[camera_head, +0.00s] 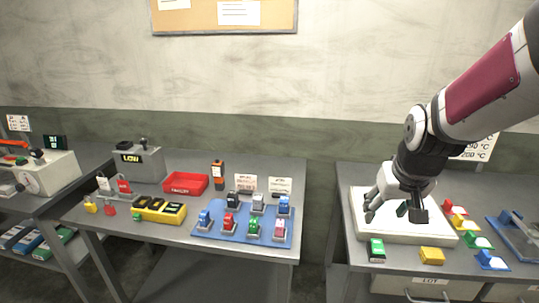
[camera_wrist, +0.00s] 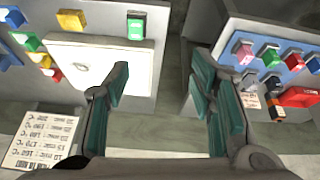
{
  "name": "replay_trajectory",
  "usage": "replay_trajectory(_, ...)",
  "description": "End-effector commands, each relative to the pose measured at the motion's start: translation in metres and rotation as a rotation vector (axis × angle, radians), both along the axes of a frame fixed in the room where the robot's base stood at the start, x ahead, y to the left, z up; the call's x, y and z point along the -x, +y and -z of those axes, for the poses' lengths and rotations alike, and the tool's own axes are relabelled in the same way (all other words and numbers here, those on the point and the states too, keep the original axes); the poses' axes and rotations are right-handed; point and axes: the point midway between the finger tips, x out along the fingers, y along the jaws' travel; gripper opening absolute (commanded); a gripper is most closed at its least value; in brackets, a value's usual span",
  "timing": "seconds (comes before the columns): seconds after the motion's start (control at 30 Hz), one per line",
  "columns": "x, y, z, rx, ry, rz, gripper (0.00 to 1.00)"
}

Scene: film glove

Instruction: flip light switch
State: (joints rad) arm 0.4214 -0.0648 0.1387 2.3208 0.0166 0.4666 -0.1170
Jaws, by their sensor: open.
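My gripper (camera_head: 394,208) is open and empty over the white board (camera_head: 405,236) on the right table. In the wrist view the gripper (camera_wrist: 160,62) has its fingers spread, with the gap between the two tables showing between them. A small green block-like device (camera_head: 377,249) stands at the board's front left corner; it also shows in the wrist view (camera_wrist: 136,25), apart from the fingers. I cannot tell whether it is the light switch. Several coloured devices sit on a blue mat (camera_head: 205,232) on the middle table. None is clearly a light switch.
A yellow block (camera_head: 432,255) and several coloured blocks border the board. A gap separates the tables. The wall above is mostly bare below the corkboard (camera_head: 225,14).

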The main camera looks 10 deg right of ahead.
Motion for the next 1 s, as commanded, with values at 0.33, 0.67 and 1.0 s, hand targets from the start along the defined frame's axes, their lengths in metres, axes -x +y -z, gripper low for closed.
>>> replay_trajectory(0.33,-0.041,-0.067,0.084,-0.044,0.016,0.086,0.5)
replay_trajectory(0.67,-0.053,-0.075,0.115,-0.05,0.015,0.093,0.5)
replay_trajectory(1.0,-0.077,-0.082,0.176,-0.049,0.016,0.093,0.5)
